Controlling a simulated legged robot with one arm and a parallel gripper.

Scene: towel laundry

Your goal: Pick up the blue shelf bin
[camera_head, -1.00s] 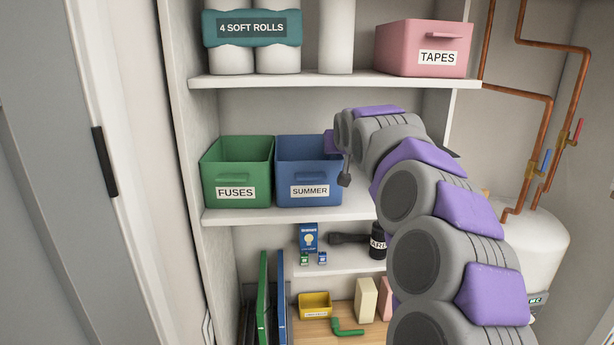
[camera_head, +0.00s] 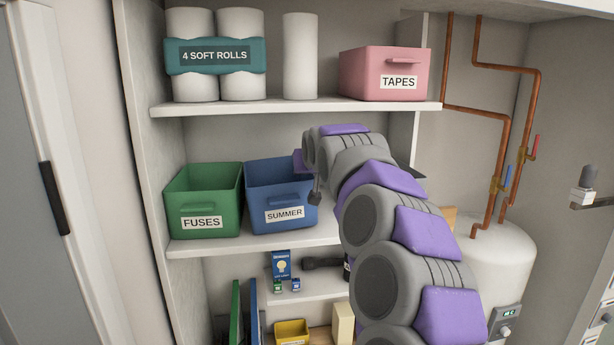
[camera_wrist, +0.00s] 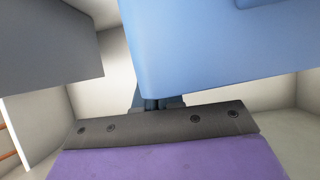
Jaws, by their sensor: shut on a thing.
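The blue shelf bin (camera_head: 272,190), labelled SUMMER, is on the middle shelf, right beside the green FUSES bin. It leans slightly, its right side higher; I cannot tell whether its base is clear of the shelf. My gripper (camera_head: 306,164) is shut on its right rim, with the jaws largely hidden by my arm in the head view. In the wrist view the blue bin (camera_wrist: 220,50) fills the upper right, close to my gripper (camera_wrist: 157,103).
The green bin (camera_head: 203,203) stands close on the left. The shelf above (camera_head: 300,105) holds paper rolls (camera_head: 216,55) and a pink TAPES bin (camera_head: 385,75). Copper pipes (camera_head: 500,150) and a white tank (camera_head: 485,265) are to the right. Small items sit on the lower shelf.

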